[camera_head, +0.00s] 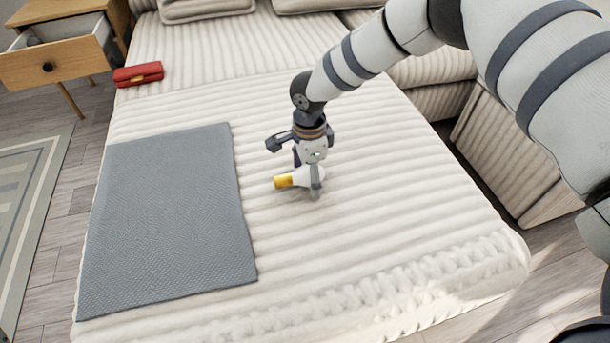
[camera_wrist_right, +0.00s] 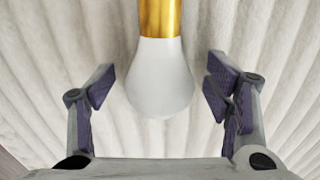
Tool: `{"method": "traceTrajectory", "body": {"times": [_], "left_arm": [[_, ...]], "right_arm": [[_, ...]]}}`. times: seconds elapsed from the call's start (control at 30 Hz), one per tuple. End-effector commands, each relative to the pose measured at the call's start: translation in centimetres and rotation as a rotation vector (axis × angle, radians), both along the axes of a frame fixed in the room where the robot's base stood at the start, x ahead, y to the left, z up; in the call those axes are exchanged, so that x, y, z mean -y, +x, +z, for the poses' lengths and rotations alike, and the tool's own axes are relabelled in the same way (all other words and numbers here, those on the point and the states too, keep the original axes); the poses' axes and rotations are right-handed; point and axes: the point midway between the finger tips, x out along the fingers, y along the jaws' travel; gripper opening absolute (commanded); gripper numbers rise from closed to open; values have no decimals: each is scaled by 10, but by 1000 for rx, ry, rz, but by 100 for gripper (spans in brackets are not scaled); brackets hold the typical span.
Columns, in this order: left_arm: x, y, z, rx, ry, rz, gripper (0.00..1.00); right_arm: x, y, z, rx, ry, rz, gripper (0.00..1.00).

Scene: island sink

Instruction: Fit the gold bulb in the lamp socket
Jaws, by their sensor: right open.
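The bulb (camera_head: 304,177) has a white glass end and a gold base, and lies on its side on the cream ribbed sofa with the gold base to the left. My right gripper (camera_head: 302,168) is directly above it, partly covering the glass. In the right wrist view the bulb (camera_wrist_right: 160,75) lies between the fingers of the right gripper (camera_wrist_right: 160,95), with a gap on each side; the fingers are open and do not touch it. I see no lamp socket. My left gripper is not in view.
A grey mat (camera_head: 170,215) lies on the sofa (camera_head: 400,215) left of the bulb. A red purse (camera_head: 138,74) lies at the far left of the sofa. A wooden nightstand with an open drawer (camera_head: 55,60) stands at the back left. The seat's right side is clear.

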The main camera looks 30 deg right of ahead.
Motion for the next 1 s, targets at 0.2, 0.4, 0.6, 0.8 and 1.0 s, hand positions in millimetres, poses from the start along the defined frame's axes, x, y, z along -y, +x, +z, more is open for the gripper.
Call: {"method": "traceTrajectory", "body": {"times": [0.2, 0.4, 0.6, 0.8, 1.0], "left_arm": [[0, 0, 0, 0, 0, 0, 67], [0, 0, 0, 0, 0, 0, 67], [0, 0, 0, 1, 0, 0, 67], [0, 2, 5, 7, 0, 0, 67], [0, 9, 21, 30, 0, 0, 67]], "right_arm": [[0, 0, 1, 0, 0, 0, 44], [0, 0, 1, 0, 1, 0, 17], [0, 0, 2, 1, 1, 0, 17], [0, 1, 28, 4, 2, -2, 17], [-13, -31, 80, 5, 4, 5, 17]]}}
